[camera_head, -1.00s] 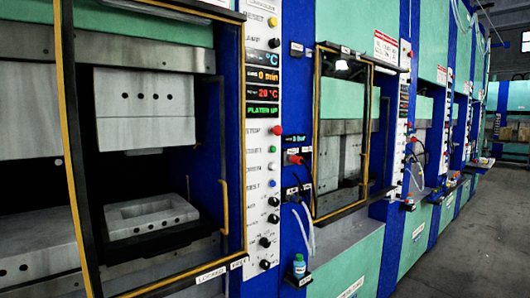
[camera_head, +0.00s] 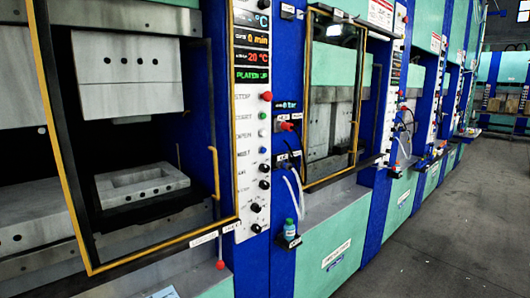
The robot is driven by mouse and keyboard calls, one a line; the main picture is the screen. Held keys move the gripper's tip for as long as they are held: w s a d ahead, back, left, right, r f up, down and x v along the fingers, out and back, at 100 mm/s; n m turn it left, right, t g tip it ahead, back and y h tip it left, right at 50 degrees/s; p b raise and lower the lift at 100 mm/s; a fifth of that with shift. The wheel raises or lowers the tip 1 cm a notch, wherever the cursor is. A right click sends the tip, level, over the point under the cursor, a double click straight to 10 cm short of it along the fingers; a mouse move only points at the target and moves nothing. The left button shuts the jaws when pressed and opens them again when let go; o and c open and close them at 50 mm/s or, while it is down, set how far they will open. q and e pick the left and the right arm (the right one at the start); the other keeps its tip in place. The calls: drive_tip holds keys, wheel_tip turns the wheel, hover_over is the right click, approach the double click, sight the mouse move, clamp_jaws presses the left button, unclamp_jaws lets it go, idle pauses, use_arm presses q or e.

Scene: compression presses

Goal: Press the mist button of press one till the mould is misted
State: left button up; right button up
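The nearest press fills the left of the view, and I take it for press one, though its number cannot be read. Its control panel (camera_head: 249,190) is a white upright strip. A blue button (camera_head: 262,150) sits there beside a small label that seems to read MIST, below the red, green and white buttons. The lower mould block (camera_head: 142,186), pale grey with a rectangular hollow, lies inside the press. The upper block (camera_head: 128,70) hangs well above it. No mist shows. Neither of my grippers is in view.
A yellow-edged door frame (camera_head: 62,165) stands across the press front. Its display (camera_head: 252,75) reads PLATEN UP. A small bottle (camera_head: 290,229) and pale hoses (camera_head: 293,195) are right of the panel. More presses line the aisle; the grey floor (camera_head: 440,235) is clear.

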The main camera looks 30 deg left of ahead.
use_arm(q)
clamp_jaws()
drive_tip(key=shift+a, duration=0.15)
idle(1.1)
